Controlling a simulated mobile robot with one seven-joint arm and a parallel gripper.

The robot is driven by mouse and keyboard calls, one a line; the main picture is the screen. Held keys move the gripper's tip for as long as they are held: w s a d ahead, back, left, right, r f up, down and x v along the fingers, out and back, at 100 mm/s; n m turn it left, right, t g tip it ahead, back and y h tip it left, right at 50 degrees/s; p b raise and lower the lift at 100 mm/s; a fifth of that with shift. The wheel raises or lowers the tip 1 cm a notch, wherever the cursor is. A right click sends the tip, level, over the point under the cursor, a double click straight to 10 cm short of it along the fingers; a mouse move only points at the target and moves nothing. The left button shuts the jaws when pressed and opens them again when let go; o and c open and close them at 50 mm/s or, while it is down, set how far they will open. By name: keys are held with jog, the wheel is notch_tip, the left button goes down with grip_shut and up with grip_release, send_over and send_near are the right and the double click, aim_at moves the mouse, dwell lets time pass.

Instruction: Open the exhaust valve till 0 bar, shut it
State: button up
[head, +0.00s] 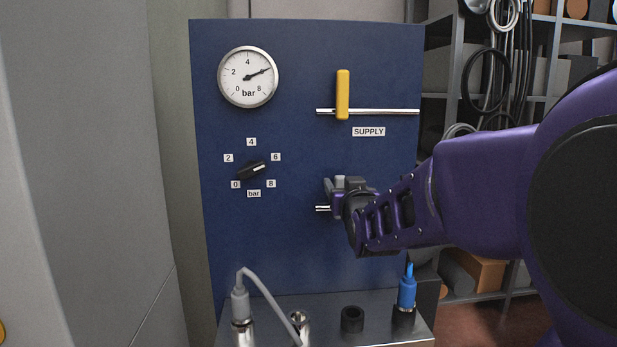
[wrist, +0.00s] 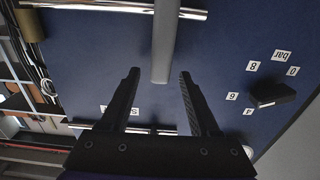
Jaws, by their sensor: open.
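The grey exhaust valve handle (wrist: 165,45) stands across its chrome pipe (wrist: 115,7) in the wrist view. My gripper (wrist: 159,73) is open, with one finger on each side of the handle's free end and visible gaps to it. In the head view my gripper (head: 341,188) hides most of this valve; a short end of its pipe (head: 322,209) shows. The pressure gauge (head: 248,77) at the upper left has its needle near 6 bar.
The yellow supply handle (head: 343,95) stands across its pipe (head: 395,112) above my gripper. The black regulator knob (head: 251,170) points toward 6. Below, a metal ledge (head: 375,333) carries a grey hose (head: 265,287) and a blue connector (head: 407,290). Shelves stand at the right.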

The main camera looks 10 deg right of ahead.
jog(key=shift+w, duration=0.3)
grip_shut()
dwell(1.4)
